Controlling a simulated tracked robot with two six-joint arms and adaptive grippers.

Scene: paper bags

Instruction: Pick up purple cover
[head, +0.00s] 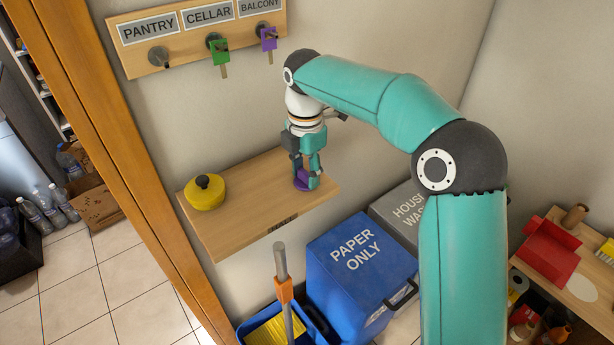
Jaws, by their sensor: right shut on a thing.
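The purple cover (301,181) is at the right part of the wooden wall shelf (240,225). My right gripper (309,179) points down over the shelf and is shut on the purple cover. The fingers hide part of the cover, and I cannot tell whether it still touches the shelf. My left gripper is not in view.
A yellow round lidded pot (205,192) stands at the shelf's left. A key board (190,35) with green and purple keys hangs above. A blue paper bin (355,268), a grey bin (398,212) and a mop bucket (262,330) stand below. The shelf's middle is clear.

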